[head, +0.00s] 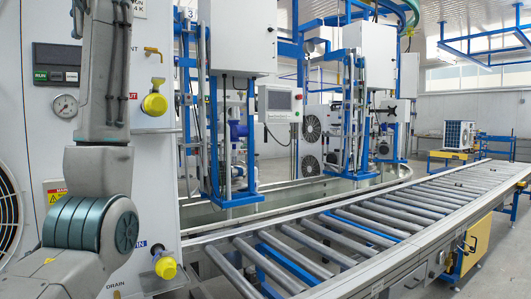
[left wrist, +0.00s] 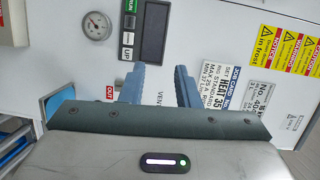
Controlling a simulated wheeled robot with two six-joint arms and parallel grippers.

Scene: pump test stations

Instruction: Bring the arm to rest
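My left arm (head: 105,75) rises along the left of the head view, in front of a white machine cabinet (head: 150,50). Its gripper is out of the head view. In the left wrist view my left gripper (left wrist: 160,88) shows two blue-grey fingers standing apart with nothing between them. The fingers point towards the cabinet's white panel (left wrist: 210,30); whether they touch it, I cannot tell. My right arm and gripper are in neither view.
The cabinet carries a pressure gauge (head: 65,105), a dark display (head: 56,62) and yellow knobs (head: 155,103). A job card (left wrist: 250,90) is on its panel. A roller conveyor (head: 340,235) runs from the front middle to the back right. Test stations (head: 235,120) stand behind it.

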